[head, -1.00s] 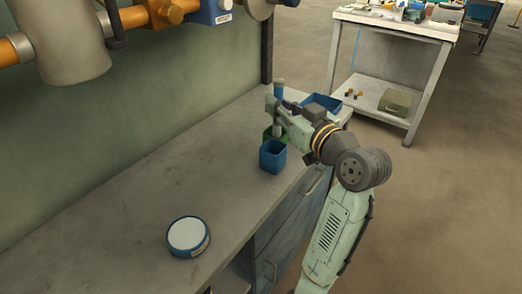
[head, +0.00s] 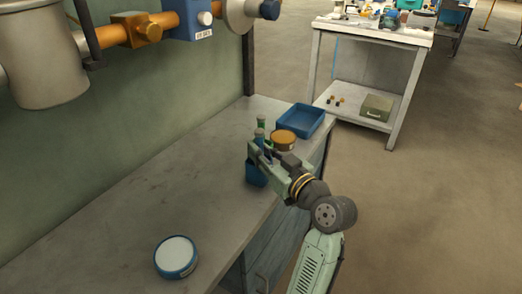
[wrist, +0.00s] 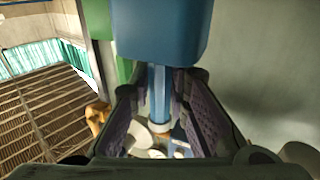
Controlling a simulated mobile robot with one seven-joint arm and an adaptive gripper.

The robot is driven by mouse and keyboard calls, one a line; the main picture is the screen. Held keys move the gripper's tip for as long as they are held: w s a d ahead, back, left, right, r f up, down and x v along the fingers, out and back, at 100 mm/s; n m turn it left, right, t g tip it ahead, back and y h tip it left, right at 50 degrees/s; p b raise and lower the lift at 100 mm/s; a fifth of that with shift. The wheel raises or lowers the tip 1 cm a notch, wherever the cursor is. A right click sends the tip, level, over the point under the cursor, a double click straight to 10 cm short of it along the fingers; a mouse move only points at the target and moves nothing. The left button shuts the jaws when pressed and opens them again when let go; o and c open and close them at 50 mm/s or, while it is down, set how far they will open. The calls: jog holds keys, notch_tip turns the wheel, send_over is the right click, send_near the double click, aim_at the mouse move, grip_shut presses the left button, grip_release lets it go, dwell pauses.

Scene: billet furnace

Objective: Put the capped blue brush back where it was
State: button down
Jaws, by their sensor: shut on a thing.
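The blue brush (head: 260,134) stands about upright in my gripper (head: 259,155), its top end showing above the fingers. In the wrist view my gripper (wrist: 162,112) has a finger on either side of the blue brush handle (wrist: 158,90).
A green upright item (head: 265,122) stands just behind my gripper. A round brown-topped tin (head: 284,141) and a blue tray (head: 322,124) are near the bench's far end. A round white-topped blue tin (head: 176,256) lies at the front. The bench (head: 190,185) between is clear.

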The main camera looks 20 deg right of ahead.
jog(key=shift+f+b, duration=0.2)
jog(key=shift+b, duration=0.1)
jog(key=c, duration=1.5)
grip_release()
jog(key=shift+r, duration=0.1)
jog(key=shift+c, duration=0.2)
jog(key=shift+r+p, duration=0.2)
jog(key=shift+p, duration=0.1)
jog(key=b+v, duration=0.2)
jog(key=v, duration=1)
jog(key=shift+b, duration=0.4)
jog(key=shift+d+f, duration=0.1)
